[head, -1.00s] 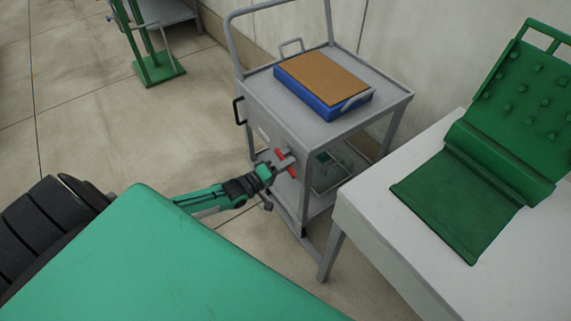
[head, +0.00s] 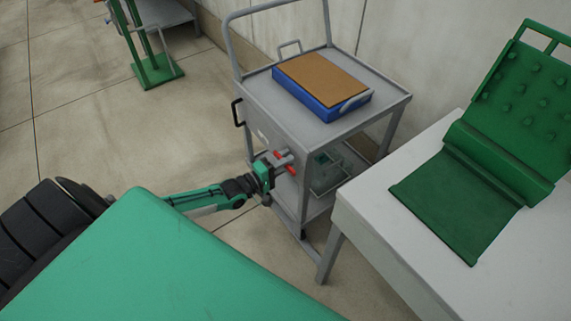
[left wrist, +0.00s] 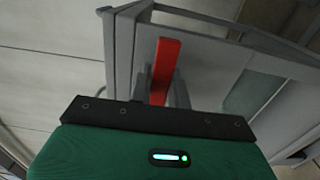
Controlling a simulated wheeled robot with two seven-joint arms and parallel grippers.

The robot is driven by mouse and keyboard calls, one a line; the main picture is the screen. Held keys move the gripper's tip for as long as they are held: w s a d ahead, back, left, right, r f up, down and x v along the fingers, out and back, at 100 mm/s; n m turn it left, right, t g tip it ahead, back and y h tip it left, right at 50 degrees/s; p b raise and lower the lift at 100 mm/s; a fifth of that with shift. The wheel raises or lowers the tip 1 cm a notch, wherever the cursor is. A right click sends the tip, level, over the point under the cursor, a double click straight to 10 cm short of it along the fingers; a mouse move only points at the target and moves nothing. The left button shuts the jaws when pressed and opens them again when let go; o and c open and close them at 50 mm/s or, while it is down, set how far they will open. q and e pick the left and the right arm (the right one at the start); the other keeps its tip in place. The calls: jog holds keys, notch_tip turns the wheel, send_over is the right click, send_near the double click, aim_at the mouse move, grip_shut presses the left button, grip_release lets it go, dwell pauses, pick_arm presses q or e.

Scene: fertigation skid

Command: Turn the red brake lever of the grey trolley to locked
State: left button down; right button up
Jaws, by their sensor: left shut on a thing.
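The grey trolley (head: 308,132) stands against the wall, with its side panel towards me. The red brake lever (head: 291,169) is on that panel, partly hidden by my left gripper (head: 283,159). In the left wrist view the lever (left wrist: 163,70) stands up as a red bar between the grey fingers (left wrist: 162,90) of my left gripper. The left gripper is shut on the lever. The lever's pivot and any lock marking are hidden or too small to read. My right gripper is not in view.
A blue box with a brown top (head: 322,85) sits on the trolley's top. A white table (head: 372,215) with a green sheet-like object (head: 458,200) stands close on the right. A green stand (head: 155,68) is at the back left. Open floor lies left of the trolley.

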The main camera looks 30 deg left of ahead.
pick_arm(q)
jog(key=c, duration=1.3)
grip_release()
jog(key=v, duration=1.4)
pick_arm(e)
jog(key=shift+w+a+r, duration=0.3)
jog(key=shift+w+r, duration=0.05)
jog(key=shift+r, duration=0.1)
